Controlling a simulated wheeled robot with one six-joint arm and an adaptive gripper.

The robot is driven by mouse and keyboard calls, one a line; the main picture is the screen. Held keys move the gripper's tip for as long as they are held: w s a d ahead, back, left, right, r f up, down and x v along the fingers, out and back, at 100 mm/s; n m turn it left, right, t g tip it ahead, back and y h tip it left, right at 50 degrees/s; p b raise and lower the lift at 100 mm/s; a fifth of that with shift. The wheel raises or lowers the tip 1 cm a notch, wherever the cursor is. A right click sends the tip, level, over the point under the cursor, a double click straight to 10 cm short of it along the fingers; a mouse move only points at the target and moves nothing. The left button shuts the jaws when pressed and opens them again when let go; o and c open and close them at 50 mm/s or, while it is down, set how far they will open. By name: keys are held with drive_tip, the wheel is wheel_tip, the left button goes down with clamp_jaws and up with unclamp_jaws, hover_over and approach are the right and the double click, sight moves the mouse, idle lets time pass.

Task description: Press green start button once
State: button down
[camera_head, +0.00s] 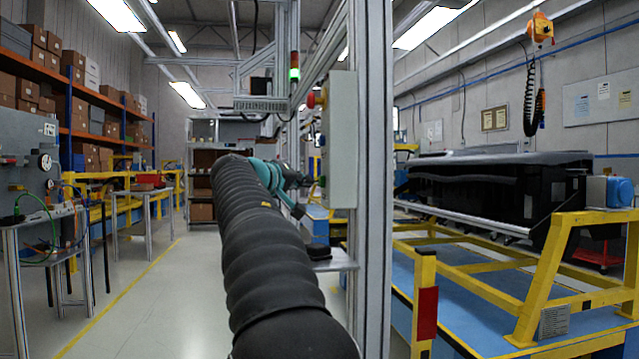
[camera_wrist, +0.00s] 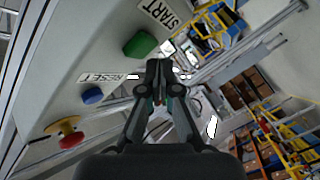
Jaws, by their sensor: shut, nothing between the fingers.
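The green start button (camera_wrist: 140,44) shows in the wrist view on a pale control box, beside a START label (camera_wrist: 158,12). It stands out from the panel face. My gripper (camera_wrist: 159,68) is shut and empty, with its fingertips to the right of and slightly below the green button in the picture. A gap shows between them in the picture; the exact distance is hard to judge. In the head view the control box (camera_head: 342,140) is seen edge-on, mounted on a metal post, and my gripper (camera_head: 300,181) is close to its left side, partly hidden.
A blue button (camera_wrist: 92,95) with a RESET label (camera_wrist: 107,77) and a red mushroom button (camera_wrist: 68,135) on yellow share the panel. A metal post (camera_head: 376,180) stands right of the box. A small shelf (camera_head: 335,262) sits below it. Open floor lies left.

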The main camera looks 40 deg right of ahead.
drive_tip(key=shift+s+d, duration=0.2)
drive_tip(key=shift+d, duration=0.1)
drive_tip(key=shift+s+d, duration=0.25)
drive_tip(key=shift+d, duration=0.15)
idle(0.8)
drive_tip(key=shift+w+a, duration=0.1)
drive_tip(key=shift+a, duration=0.05)
drive_tip(key=shift+w+a, duration=0.35)
drive_tip(key=shift+a, duration=0.2)
idle(0.4)
drive_tip(key=w+a, duration=0.1)
drive_tip(key=a, duration=0.2)
drive_tip(key=w+a, duration=0.1)
drive_tip(key=shift+w+a, duration=0.15)
drive_tip(key=shift+w, duration=0.15)
idle(0.9)
